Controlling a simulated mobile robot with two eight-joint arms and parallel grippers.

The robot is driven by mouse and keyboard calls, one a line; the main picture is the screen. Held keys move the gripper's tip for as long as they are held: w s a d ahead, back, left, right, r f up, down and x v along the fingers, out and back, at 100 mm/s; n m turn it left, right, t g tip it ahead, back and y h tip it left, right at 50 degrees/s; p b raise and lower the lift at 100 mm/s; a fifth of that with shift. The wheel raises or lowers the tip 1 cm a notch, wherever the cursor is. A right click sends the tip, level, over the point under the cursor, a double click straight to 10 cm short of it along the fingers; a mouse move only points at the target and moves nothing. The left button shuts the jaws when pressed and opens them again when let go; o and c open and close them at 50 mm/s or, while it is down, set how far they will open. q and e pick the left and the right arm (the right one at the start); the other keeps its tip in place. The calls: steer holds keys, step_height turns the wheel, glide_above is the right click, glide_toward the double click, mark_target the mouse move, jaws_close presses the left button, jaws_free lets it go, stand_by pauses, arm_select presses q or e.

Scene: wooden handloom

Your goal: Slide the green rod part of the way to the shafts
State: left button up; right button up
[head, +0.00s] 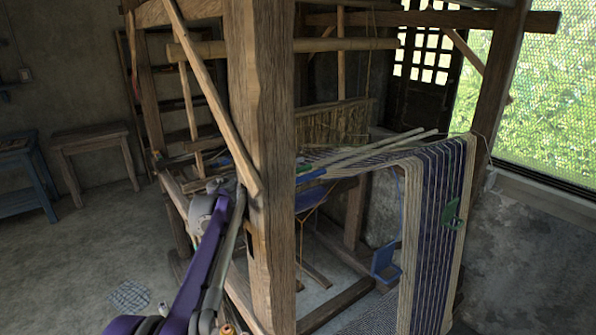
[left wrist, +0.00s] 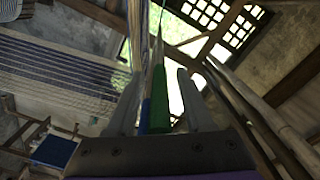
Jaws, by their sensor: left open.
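The green rod (left wrist: 160,98) shows in the left wrist view as a green length between the fingers of my left gripper (left wrist: 159,76). The jaws are open, with a finger on each side of the rod; I cannot tell whether either touches it. A blue length (left wrist: 146,114) lies just left of it. In the head view, a small green piece (head: 304,169) and a blue piece (head: 311,176) show right of the thick front post, at the warp's edge. My left arm reaches up to this post, which hides the fingertips. I cannot clearly make out the shafts. My right gripper is out of view.
The thick wooden post (head: 262,230) and a slanted pole (head: 212,95) stand close to my left arm. Pale rods (head: 385,146) lie across the striped warp (head: 437,215), which hangs down at the right. Open floor (head: 75,265) lies to the left.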

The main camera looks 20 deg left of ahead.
arm_select(q)
steer(key=shift+c, duration=0.4)
jaws_close()
stand_by(0.9)
